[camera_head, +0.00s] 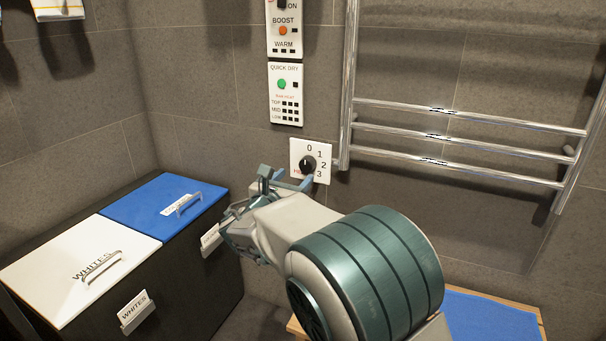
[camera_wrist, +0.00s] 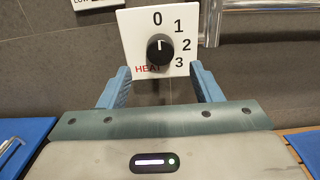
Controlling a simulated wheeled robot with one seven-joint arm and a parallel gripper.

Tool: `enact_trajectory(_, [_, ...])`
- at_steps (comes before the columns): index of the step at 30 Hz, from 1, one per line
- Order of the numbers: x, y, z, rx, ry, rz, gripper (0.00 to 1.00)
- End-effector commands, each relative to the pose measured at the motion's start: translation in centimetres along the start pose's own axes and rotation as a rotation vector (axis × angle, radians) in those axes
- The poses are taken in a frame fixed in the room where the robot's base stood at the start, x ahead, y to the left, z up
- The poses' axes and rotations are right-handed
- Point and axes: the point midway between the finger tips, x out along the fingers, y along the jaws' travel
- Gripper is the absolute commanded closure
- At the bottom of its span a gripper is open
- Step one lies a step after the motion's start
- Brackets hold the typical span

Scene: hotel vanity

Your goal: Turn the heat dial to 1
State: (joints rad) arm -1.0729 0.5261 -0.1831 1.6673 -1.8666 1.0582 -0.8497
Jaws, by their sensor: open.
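The heat dial is a round black knob (camera_wrist: 160,48) on a white wall plate (camera_wrist: 132,34) marked 0, 1, 2, 3 and red HEAT. Its small white mark points up, close to the 0. In the head view the knob (camera_head: 307,164) shows on the plate (camera_head: 297,146), with part of the HEAT label hidden. My gripper (camera_wrist: 160,76) is open and empty. Its blue fingers stand apart, left and right below the knob, and do not seem to touch it. In the head view my gripper (camera_head: 285,178) is in front of the plate's lower edge.
A chrome towel rail (camera_head: 450,146) is on the wall just right of the plate. A quick-dry panel (camera_head: 286,106) is above it. Hampers with a blue lid (camera_head: 150,205) and a white lid (camera_head: 60,265) stand at left. A blue mat (camera_head: 490,318) lies low at right.

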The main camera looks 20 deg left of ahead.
Motion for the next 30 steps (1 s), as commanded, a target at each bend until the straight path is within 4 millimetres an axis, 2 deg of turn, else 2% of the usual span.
enact_trajectory(3, [2.5, -0.1, -0.2, 0.001, -0.001, -0.003, 0.41])
enact_trajectory(9, [5.2, -0.1, -0.1, 0.001, 0.000, -0.002, 0.41])
enact_trajectory(14, [6.0, 0.0, 0.0, 0.001, 0.000, 0.000, 0.41])
enact_trajectory(22, [6.1, 0.0, 0.0, 0.001, 0.001, 0.000, 0.41])
enact_trajectory(27, [6.1, 0.0, 0.0, 0.001, 0.001, 0.000, 0.86])
enact_trajectory(30, [6.1, 0.0, 0.0, 0.001, 0.001, 0.000, 0.86])
